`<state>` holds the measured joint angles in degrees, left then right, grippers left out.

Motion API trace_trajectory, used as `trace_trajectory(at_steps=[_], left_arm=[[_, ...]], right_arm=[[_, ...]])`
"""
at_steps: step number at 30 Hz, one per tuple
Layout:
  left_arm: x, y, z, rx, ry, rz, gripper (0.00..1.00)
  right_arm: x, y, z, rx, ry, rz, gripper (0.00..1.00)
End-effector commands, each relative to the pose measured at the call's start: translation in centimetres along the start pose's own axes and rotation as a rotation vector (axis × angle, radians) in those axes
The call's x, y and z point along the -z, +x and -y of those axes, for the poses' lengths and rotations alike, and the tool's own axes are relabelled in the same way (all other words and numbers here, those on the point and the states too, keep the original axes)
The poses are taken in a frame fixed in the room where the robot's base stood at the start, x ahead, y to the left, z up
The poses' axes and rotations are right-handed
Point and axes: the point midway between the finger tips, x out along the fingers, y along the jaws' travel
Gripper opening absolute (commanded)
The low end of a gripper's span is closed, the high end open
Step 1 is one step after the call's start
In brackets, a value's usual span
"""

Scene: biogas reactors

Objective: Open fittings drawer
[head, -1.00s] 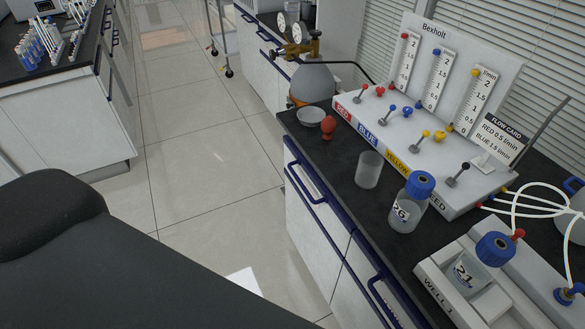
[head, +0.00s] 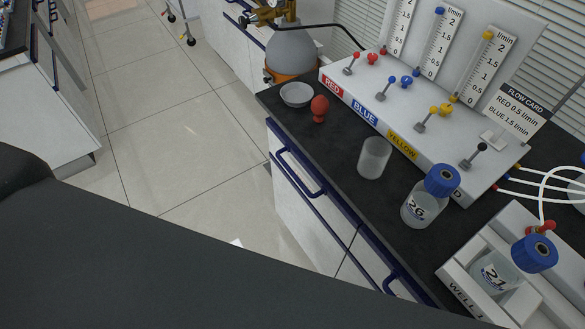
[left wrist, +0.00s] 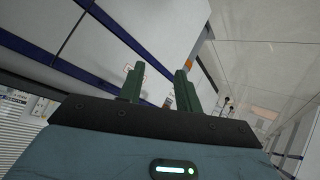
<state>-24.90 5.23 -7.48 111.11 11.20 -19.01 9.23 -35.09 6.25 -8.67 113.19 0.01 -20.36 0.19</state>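The bench has white drawer and door fronts (head: 305,215) with dark blue handles (head: 296,160) along its front, and they look shut. A second blue handle (head: 405,285) is nearer to me. I cannot read which front is the fittings drawer. In the left wrist view, my left gripper (left wrist: 159,70) has two green fingers standing apart with nothing seen between them. Beyond them are a white front (left wrist: 130,40) and blue bars (left wrist: 120,25), tilted in the picture. Contact cannot be told. My right gripper is in no view.
On the dark benchtop stand a metal bowl (head: 297,95), a red bulb (head: 319,108), a clear beaker (head: 374,158), bottle 26 (head: 425,200) and a flow panel (head: 430,120). Bottle 21 (head: 500,272) sits in a white holder.

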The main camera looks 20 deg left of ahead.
Motion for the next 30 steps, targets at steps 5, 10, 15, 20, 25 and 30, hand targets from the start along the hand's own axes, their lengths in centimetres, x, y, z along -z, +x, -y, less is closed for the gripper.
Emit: trace_trajectory(at_steps=[5, 10, 15, 20, 25, 30], left_arm=[[6.2, 6.9, -1.0, -0.116, -0.437, -0.133, 0.34], [12.9, 10.9, -2.3, -0.265, -0.788, -0.228, 0.34], [17.3, 12.6, -3.2, -0.377, -0.993, -0.271, 0.34], [18.7, 12.9, -3.5, -0.415, -1.055, -0.281, 0.34], [18.9, 13.0, -3.6, -0.416, -1.056, -0.281, 0.34], [19.6, 14.5, -3.9, -0.416, -1.055, -0.281, 0.34]], right_arm=[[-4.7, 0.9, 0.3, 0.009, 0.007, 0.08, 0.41], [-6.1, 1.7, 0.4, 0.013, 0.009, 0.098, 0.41], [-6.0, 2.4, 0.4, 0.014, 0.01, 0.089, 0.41], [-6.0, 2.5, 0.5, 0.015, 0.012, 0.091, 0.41], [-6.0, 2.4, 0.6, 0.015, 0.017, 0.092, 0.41], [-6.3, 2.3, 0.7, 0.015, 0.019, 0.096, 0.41]])
